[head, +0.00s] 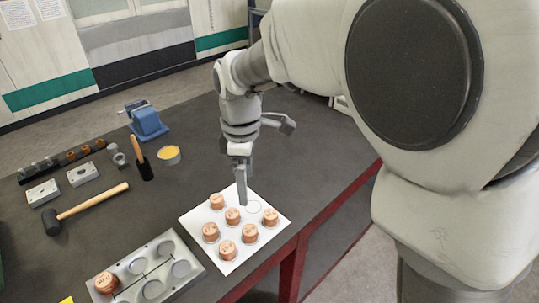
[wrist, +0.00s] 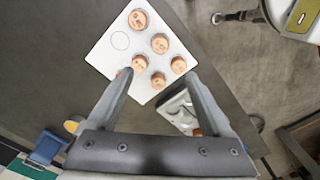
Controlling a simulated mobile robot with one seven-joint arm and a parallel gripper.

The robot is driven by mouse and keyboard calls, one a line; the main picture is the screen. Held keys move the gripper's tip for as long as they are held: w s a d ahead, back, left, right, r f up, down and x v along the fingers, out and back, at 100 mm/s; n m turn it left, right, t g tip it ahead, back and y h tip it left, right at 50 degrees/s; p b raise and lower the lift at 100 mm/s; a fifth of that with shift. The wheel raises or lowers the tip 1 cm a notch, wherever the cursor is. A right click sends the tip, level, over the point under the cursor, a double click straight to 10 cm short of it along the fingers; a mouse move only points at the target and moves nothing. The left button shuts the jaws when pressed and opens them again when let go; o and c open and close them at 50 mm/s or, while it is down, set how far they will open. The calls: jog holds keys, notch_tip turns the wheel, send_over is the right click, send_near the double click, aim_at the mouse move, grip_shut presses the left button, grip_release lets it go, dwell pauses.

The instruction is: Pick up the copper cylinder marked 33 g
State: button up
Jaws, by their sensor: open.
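Several copper cylinders stand on a white board, among them one at the front (head: 228,250), one at the right (head: 270,216) and one at the back left (head: 217,201). Their top marks are too small to read, so I cannot tell which is the 33 g one. In the wrist view one cylinder (wrist: 160,43) stands near the board's middle, and another is partly hidden by the left finger. My gripper (head: 243,200) points down over the board's back part, open and empty. Its fingers also show in the wrist view (wrist: 157,75), spread apart above the cylinders.
The white board (head: 191,216) has one empty printed circle (head: 253,207). A grey mould base (head: 133,266) at front left holds another copper cylinder (head: 106,283). A hammer (head: 95,205), a yellow-topped tin (head: 169,155) and a blue device (head: 147,122) lie farther left. The table's red edge is at right.

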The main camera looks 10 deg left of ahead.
aim_at(250, 230)
notch_tip(250, 230, down, 17)
jog(key=shift+d+r+b, duration=0.1)
jog(key=shift+b, duration=0.2)
grip_shut()
dwell(0.6)
jog(key=shift+r, duration=0.1)
